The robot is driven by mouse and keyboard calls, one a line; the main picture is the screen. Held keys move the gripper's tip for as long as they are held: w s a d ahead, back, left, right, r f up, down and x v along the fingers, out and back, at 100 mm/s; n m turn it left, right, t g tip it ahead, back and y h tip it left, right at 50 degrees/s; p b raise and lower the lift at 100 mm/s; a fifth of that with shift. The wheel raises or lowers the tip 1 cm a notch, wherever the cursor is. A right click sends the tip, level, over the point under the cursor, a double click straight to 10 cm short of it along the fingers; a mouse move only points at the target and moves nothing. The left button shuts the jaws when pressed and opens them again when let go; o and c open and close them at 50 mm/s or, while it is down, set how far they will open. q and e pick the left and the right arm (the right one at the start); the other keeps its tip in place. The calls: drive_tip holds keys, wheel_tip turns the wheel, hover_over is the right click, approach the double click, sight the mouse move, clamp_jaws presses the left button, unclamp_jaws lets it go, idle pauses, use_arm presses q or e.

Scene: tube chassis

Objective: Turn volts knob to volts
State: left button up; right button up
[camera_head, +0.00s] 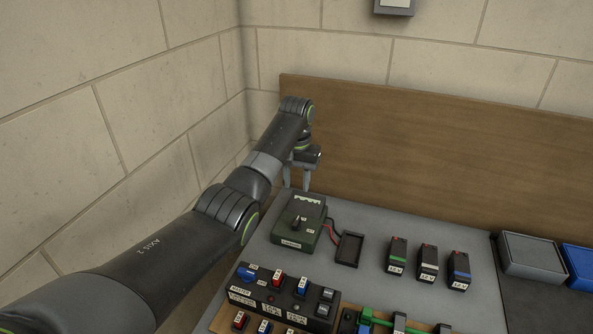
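A dark green box (284,232) with a black knob (296,222) on its top stands at the back left of the grey bench. A pale label strip (307,200) runs along its far edge, and its lettering is too small to read. My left gripper (297,188) points down just behind and above the box's far left corner. Its two fingers look apart, with nothing visible between them, and they are clear of the knob. My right gripper is not in view.
Wires run from the box to a black tray (348,249). Three small batteries (427,262) stand to the right, then a grey bin (533,257) and a blue bin (580,266). A black switch panel (283,293) lies in front. A wooden backboard (430,145) rises behind.

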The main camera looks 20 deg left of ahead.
use_arm(q)
wheel_tip(320, 180, up, 4)
drive_tip(key=shift+f+b, duration=0.1)
drive_tip(key=shift+b, duration=0.25)
